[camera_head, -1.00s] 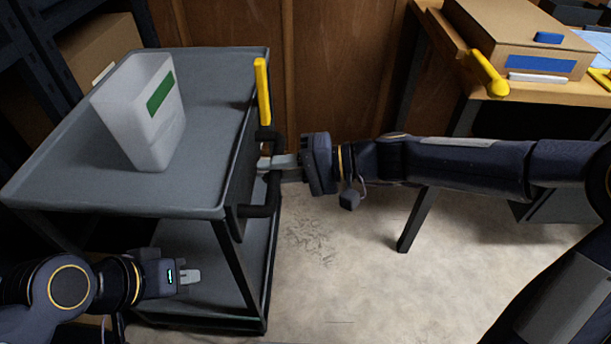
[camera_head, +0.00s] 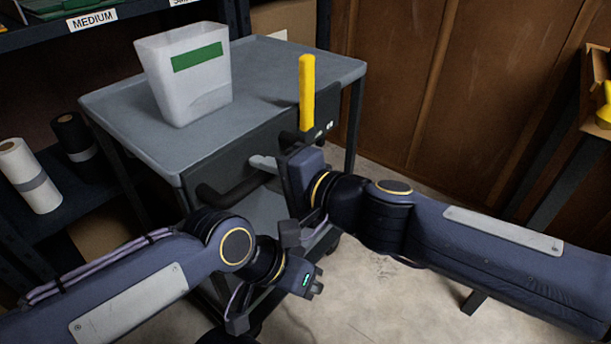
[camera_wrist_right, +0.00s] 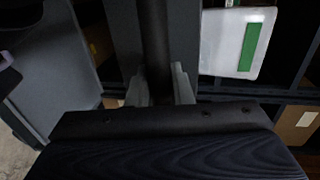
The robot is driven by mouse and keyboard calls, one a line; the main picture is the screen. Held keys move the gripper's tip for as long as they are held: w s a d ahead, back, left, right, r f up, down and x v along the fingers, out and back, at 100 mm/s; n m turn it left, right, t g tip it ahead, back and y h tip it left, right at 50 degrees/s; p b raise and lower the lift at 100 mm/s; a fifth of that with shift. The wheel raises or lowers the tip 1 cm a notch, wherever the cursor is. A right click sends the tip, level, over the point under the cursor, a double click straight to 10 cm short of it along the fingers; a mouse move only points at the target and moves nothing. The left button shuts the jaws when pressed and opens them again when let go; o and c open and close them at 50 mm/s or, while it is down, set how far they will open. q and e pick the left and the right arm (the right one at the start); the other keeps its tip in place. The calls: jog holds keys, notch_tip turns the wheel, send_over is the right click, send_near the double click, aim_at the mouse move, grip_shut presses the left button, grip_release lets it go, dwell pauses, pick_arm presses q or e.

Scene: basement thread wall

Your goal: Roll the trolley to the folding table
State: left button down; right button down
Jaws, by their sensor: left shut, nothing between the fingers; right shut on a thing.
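The grey trolley (camera_head: 130,115) stands at centre left in the head view, its end with the black push handle (camera_head: 222,196) facing me. A white bin (camera_head: 190,95) with a green label stands on its top, and it also shows in the right wrist view (camera_wrist_right: 238,50). A yellow upright lever (camera_head: 307,92) rises at the handle end. My right gripper (camera_head: 265,163) is shut on the handle; its fingers flank the black bar in the wrist view. My left gripper (camera_head: 314,288) is shut and empty, low in front of the trolley.
Dark shelving (camera_head: 50,205) with white and black rolls stands close on the left. A wooden wall (camera_head: 400,80) is behind. Part of a wooden-topped table (camera_head: 596,65) shows at the right edge. Bare concrete floor (camera_head: 385,265) lies right of the trolley.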

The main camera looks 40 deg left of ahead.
jog(key=shift+s, duration=0.2)
jog(key=c, duration=1.3)
grip_release()
jog(key=v, duration=0.7)
jog(key=shift+d, duration=0.45)
